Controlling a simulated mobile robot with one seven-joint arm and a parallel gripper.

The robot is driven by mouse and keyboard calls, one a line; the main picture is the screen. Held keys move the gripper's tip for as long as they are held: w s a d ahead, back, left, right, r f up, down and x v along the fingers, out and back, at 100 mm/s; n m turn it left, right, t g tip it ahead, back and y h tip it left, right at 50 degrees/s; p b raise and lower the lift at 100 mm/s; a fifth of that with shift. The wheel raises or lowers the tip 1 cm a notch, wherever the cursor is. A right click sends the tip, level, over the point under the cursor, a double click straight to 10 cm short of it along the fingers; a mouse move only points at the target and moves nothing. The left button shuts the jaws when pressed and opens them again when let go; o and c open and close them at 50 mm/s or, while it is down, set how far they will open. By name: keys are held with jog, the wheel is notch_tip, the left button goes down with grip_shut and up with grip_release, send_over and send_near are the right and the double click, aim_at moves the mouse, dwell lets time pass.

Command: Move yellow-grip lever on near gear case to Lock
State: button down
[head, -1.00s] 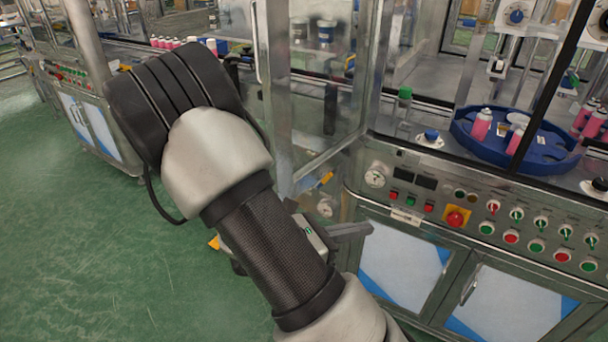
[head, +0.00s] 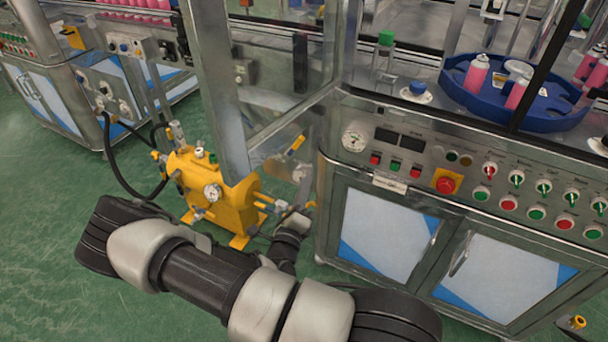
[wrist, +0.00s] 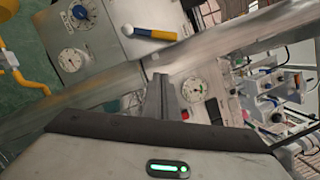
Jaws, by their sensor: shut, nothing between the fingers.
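In the head view the yellow grip (head: 297,143) shows through the clear guard on the machine's left side. Which part is the gear case, and any Lock mark, I cannot make out. My gripper's shut fingers (wrist: 161,97) show in the wrist view, empty, below and apart from the lever. In the head view my gripper (head: 292,221) is low beside the machine's left side, partly hidden by my arm.
A yellow unit (head: 215,195) with a gauge and hoses stands on the green floor, close left of my gripper. The clear guard (head: 280,90) juts above it. The machine's control panel (head: 440,170) is to the right. Open floor lies at the left.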

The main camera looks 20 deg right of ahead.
aim_at(300, 144)
jog(key=w+d+r+b, duration=0.2)
jog(key=w+d+r, duration=0.1)
jog(key=w, duration=0.6)
jog(key=shift+r, duration=0.2)
jog(key=n+p, duration=0.1)
jog(key=p, duration=0.1)
jog(key=r+n+p, duration=0.1)
jog(key=p, duration=0.1)
jog(key=shift+w+a+r, duration=0.25)
jog(key=shift+w, duration=0.15)
jog(key=w+a+r+n+g+y+p, duration=0.1)
jog(key=w+a+n+p, duration=0.3)
jog(key=n+p, duration=0.4)
jog(key=shift+w+n+g+y+p, duration=0.3)
jog(key=shift+w+g+y+p, duration=0.15)
jog(key=shift+w, duration=0.3)
jog(key=shift+a+r, duration=0.1)
jog(key=shift+a, duration=0.05)
